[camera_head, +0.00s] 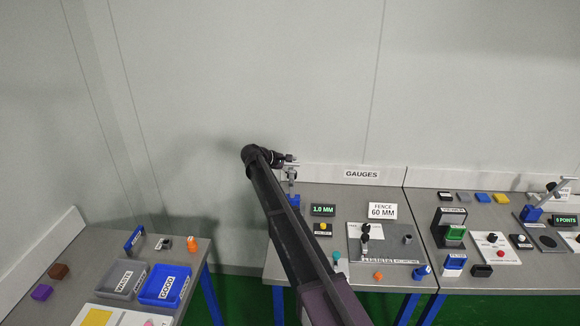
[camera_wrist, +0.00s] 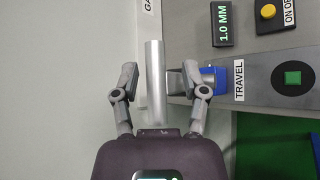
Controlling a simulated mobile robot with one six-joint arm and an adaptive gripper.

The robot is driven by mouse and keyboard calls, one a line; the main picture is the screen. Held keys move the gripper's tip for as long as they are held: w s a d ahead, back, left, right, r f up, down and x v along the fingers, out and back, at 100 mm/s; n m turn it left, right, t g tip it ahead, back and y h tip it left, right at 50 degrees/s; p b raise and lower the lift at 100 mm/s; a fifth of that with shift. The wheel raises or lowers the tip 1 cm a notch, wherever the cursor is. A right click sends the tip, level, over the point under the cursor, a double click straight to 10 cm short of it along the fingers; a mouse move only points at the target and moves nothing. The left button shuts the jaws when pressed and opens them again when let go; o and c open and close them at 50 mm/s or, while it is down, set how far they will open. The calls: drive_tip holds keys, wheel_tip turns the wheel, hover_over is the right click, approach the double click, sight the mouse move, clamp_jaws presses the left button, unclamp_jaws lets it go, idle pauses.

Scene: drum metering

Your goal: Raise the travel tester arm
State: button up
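The travel tester shows in the wrist view as a blue body (camera_wrist: 220,80) next to a TRAVEL label (camera_wrist: 239,80). A silver cylindrical bar (camera_wrist: 154,75) stands between my fingers, with a grey link (camera_wrist: 174,83) between it and the blue body. My gripper (camera_wrist: 160,72) is open, one finger on each side of the bar, with gaps visible on both sides. The right finger partly covers the link. In the head view my gripper (camera_head: 291,160) is above the tester's blue part (camera_head: 294,201), near the wall; my arm hides much of that area.
A 1.0 MM display (camera_head: 322,210) and a yellow button box (camera_head: 323,229) stand right of the tester. A FENCE 60 MM sign (camera_head: 382,211) and a grey plate (camera_head: 372,255) are further right. The GAUGES back panel (camera_head: 325,174) is close behind my gripper.

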drive_tip(key=shift+r, duration=0.1)
drive_tip(key=shift+s+a+r+m+p, duration=0.3)
drive_tip(key=shift+s+r+p, duration=0.15)
drive_tip(key=shift+p, duration=0.15)
drive_tip(key=shift+s+d+r+m+p, duration=0.1)
drive_tip(key=shift+s+r+m+p, duration=0.15)
drive_tip(key=shift+s, duration=0.25)
drive_tip(key=shift+s+r+m+p, duration=0.1)
drive_tip(key=shift+s+m+p, duration=0.25)
drive_tip(key=shift+s, duration=0.15)
drive_tip(key=s+d+f+m+g+y+b, duration=0.1)
drive_tip(key=s+d+f+m+g+y, duration=0.15)
drive_tip(key=s+d, duration=0.35)
drive_tip(key=s+d+f+m+g+y+b, duration=0.15)
drive_tip(key=s+d+f, duration=0.25)
drive_tip(key=s, duration=0.4)
drive_tip(key=s+d+f+m+y+b, duration=0.1)
drive_tip(key=s+d+f+m+y, duration=0.1)
drive_tip(key=s, duration=0.7)
drive_tip(key=s+d+f+m+g+y, duration=0.1)
drive_tip(key=s+d+f+m+y, duration=0.1)
drive_tip(key=s, duration=0.7)
drive_tip(key=s+d+f+m+g+y+b, duration=0.1)
drive_tip(key=s+d+f+m+y, duration=0.1)
drive_tip(key=s, duration=0.7)
drive_tip(key=shift+d+f+m+b, duration=0.3)
drive_tip(key=shift+d+f+m, duration=0.35)
drive_tip(key=shift+d+m, duration=0.05)
